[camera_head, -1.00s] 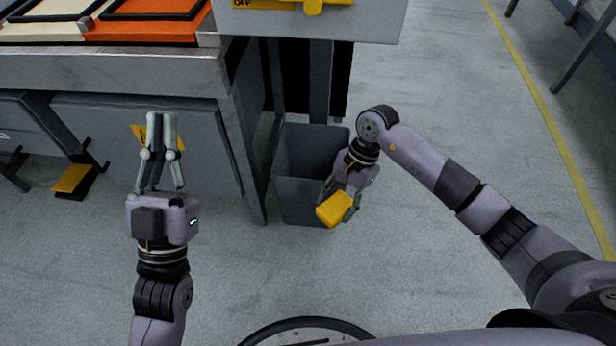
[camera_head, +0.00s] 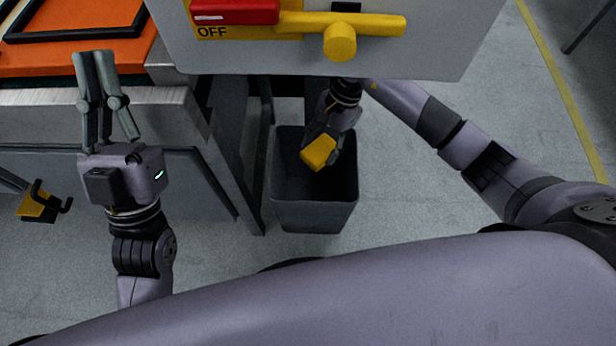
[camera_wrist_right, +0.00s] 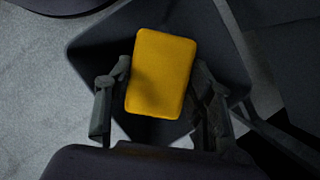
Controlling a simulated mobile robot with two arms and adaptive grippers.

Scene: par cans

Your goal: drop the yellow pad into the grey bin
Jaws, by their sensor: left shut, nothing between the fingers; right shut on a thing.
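The yellow pad (camera_head: 319,151) is held in my right gripper (camera_head: 322,146), over the opening of the grey bin (camera_head: 313,218) in the head view. In the right wrist view the pad (camera_wrist_right: 161,74) sits between the two fingers of the right gripper (camera_wrist_right: 160,95), with the dark inside of the bin (camera_wrist_right: 95,47) behind it. The bin stands upright on the floor; how far the pad is above its rim is hard to tell. My left gripper (camera_head: 104,98) is shut and empty, in front of the workbench edge at left.
Floor right of the bin is clear.

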